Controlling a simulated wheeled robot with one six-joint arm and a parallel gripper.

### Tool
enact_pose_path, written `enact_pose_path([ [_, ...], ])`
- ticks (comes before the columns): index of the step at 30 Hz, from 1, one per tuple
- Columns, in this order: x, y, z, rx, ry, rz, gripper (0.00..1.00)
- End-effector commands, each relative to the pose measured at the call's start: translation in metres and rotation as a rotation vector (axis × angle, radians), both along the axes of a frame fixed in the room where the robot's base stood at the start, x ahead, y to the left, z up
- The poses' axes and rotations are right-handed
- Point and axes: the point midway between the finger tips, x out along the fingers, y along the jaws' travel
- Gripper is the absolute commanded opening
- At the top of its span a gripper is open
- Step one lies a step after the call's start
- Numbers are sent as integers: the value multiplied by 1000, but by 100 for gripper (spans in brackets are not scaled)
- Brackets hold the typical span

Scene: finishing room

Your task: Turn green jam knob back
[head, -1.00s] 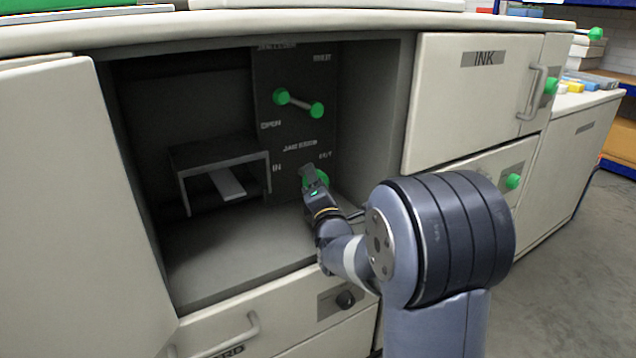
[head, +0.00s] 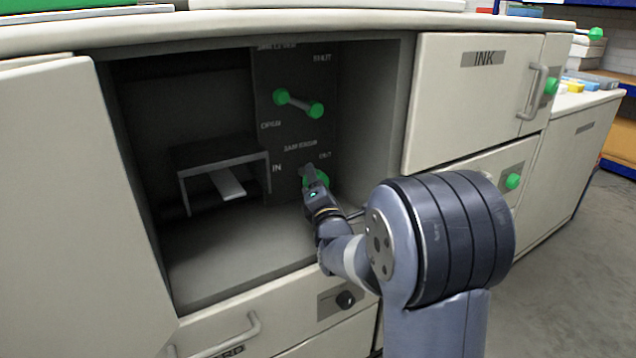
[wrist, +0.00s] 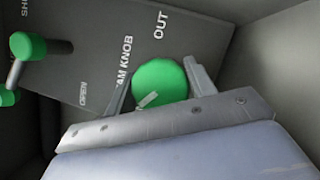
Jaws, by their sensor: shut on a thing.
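The round green jam knob (head: 321,179) sits low on the dark panel inside the open compartment, under the words "JAM KNOB", with "IN" to its left and "OUT" above it. In the wrist view the knob (wrist: 159,81) lies between the two fingers. My gripper (head: 309,177) is at the knob, shut on it, and covers part of it in the head view. A small pale mark or pointer shows on the knob's lower part in the wrist view.
Above the knob, a lever with green ends (head: 299,103) stands out from the panel between "SHUT" and "OPEN". A grey bracket (head: 222,160) is to the left inside the compartment. The compartment's right wall (head: 375,120) is close to my arm.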

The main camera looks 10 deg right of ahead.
Motion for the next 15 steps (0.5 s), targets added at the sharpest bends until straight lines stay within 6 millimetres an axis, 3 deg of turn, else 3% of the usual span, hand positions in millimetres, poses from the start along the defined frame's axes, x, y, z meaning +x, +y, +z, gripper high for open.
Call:
enact_pose_path([
  [11,0,1,0,0,1,3,29],
  [12,0,1,0,-1,1,3,54],
  [15,0,1,0,0,1,2,63],
])
